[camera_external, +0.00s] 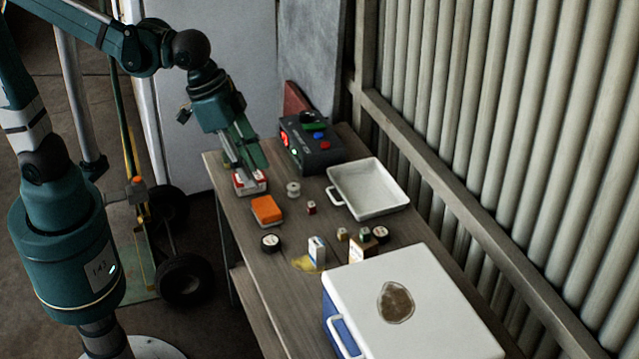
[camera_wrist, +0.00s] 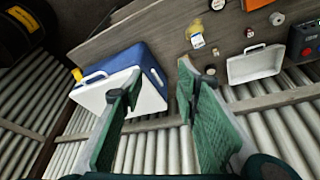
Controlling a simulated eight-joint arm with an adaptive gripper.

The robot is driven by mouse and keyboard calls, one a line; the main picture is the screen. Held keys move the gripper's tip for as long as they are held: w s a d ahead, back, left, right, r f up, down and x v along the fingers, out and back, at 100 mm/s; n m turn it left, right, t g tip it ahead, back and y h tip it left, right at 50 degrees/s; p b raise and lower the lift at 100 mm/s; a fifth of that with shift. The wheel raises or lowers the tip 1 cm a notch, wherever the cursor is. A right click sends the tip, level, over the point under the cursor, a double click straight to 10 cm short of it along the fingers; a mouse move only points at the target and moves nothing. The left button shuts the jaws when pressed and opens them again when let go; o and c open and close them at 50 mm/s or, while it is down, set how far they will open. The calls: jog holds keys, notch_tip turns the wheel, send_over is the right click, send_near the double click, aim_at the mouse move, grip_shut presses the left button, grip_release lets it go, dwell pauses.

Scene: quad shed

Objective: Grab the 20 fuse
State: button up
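I cannot read "20" on anything, so I cannot tell which thing is the 20 fuse. Small block-like pieces stand on the wooden table: a red one (camera_external: 311,208), a pale one (camera_external: 342,233) and a greenish one (camera_external: 365,234). The red one also shows in the wrist view (camera_wrist: 250,33). My gripper (camera_external: 245,167) is at the table's far left end, its fingertips overlapping a red and white box (camera_external: 250,183) in the external view; I cannot tell whether they touch it. In the wrist view my gripper (camera_wrist: 160,76) has its fingers apart with nothing held between them.
A white tray (camera_external: 341,203), a black device with coloured buttons (camera_external: 312,148) and a blue and white cooler (camera_external: 451,315) stand on the table (camera_external: 270,300). A corrugated wall borders the right.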

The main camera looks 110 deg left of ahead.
jog(key=w+a+f+n+g+b, duration=0.1)
jog(key=w+a+f+n+b, duration=0.1)
jog(key=w+a+f, duration=0.4)
jog(key=n+g+h+b, duration=0.1)
jog(key=n+g+b, duration=0.2)
jog(key=b, duration=0.3)
send_over(342, 231)
notch_tip(342, 231, down, 24)
jog(key=shift+w, duration=0.15)
jog(key=shift+a+f, duration=0.2)
jog(key=shift+f, duration=0.1)
jog(key=shift+f, duration=1.3)
jog(key=shift+d+f+b, duration=0.1)
jog(key=shift+f+b, duration=0.45)
jog(key=shift+f, duration=2.05)
